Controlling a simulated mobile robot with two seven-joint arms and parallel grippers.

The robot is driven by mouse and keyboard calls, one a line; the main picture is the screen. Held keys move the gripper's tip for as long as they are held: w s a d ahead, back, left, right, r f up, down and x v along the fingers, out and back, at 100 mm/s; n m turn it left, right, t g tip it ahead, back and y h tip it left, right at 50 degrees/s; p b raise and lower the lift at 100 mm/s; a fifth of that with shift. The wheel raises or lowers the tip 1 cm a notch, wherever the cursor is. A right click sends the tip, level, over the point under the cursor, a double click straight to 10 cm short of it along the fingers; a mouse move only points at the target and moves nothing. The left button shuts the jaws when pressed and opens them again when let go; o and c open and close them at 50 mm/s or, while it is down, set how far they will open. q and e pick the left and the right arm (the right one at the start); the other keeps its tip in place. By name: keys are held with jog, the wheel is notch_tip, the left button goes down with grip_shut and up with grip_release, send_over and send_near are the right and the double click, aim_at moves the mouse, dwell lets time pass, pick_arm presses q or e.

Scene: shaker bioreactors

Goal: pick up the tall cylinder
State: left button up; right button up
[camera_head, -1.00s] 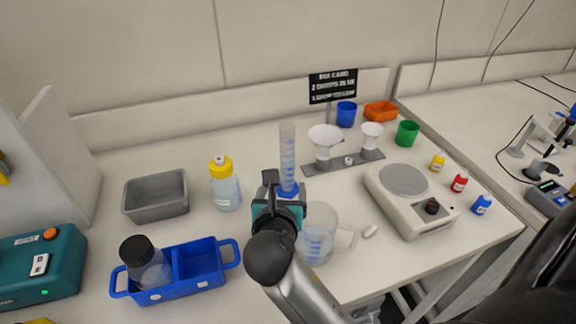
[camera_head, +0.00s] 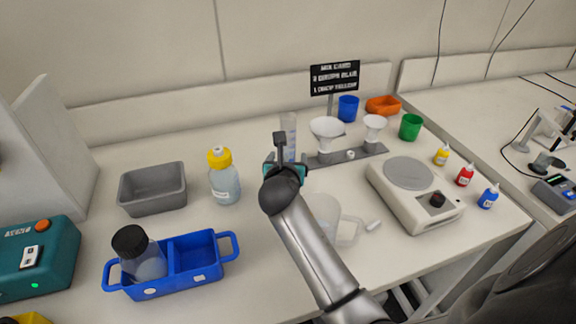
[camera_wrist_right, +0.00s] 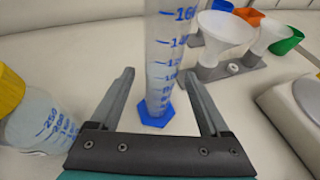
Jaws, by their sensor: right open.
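The tall cylinder (camera_head: 289,128) is a clear graduated cylinder with blue markings. In the head view its lower part is hidden behind my right gripper (camera_head: 283,155). In the right wrist view the cylinder (camera_wrist_right: 160,60) stands upright on a blue hexagonal base (camera_wrist_right: 154,113). The right gripper (camera_wrist_right: 158,85) is open, with one finger on each side of the cylinder in that view. The base shows ahead of the gripper body, and I see no finger touching the cylinder. My left gripper is not in view.
A yellow-capped bottle (camera_head: 224,178) stands left of the cylinder. A funnel rack (camera_head: 343,158) stands close on the right. A scale (camera_head: 413,205), blue caddy (camera_head: 201,279) and grey tub (camera_head: 152,190) are farther off.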

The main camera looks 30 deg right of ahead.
jog(key=shift+w, duration=0.1)
grip_shut()
dwell(0.6)
